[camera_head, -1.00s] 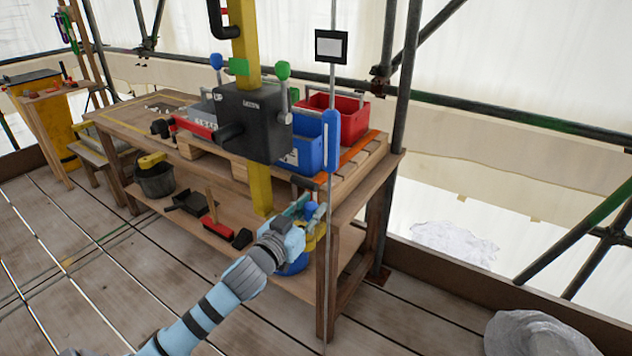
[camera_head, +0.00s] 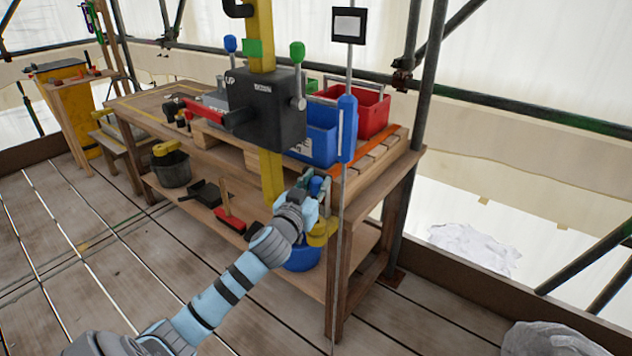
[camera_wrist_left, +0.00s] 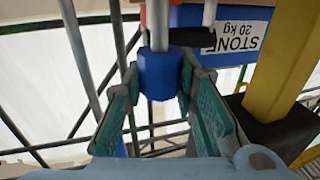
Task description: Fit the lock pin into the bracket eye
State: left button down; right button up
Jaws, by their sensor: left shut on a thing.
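My left gripper (camera_head: 318,190) is beside the yellow post, near the bench's front right corner. It is shut on a blue part, which I take to be the head of the lock pin (camera_head: 317,185). In the left wrist view, this blue faceted head (camera_wrist_left: 160,72) sits between the teal-padded fingertips, with a pale metal rod in line with it. A black box (camera_head: 268,105) on the yellow post (camera_head: 272,178) carries blue and green knobbed levers. I cannot make out the bracket eye. My right gripper is not in view.
The wooden bench (camera_head: 385,185) holds a blue bin (camera_head: 318,130) and a red bin (camera_head: 360,108). A thin vertical rod with a blue sleeve (camera_head: 347,128) stands close right of my gripper. A blue bucket (camera_head: 302,258) is below it. Floorboards in front are clear.

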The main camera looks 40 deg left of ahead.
pick_arm(q)
jog(key=shift+f+b, duration=0.85)
jog(key=shift+f, duration=0.65)
jog(key=shift+r+p, duration=0.1)
jog(key=shift+p, duration=0.2)
notch_tip(320, 180, down, 6)
jog(key=b, duration=0.5)
jog(key=shift+f, duration=0.25)
dwell(1.8)
jog(key=c, duration=1.2)
grip_release()
jog(key=shift+r, duration=0.1)
jog(key=v, duration=1.2)
jog(key=shift+d, duration=0.1)
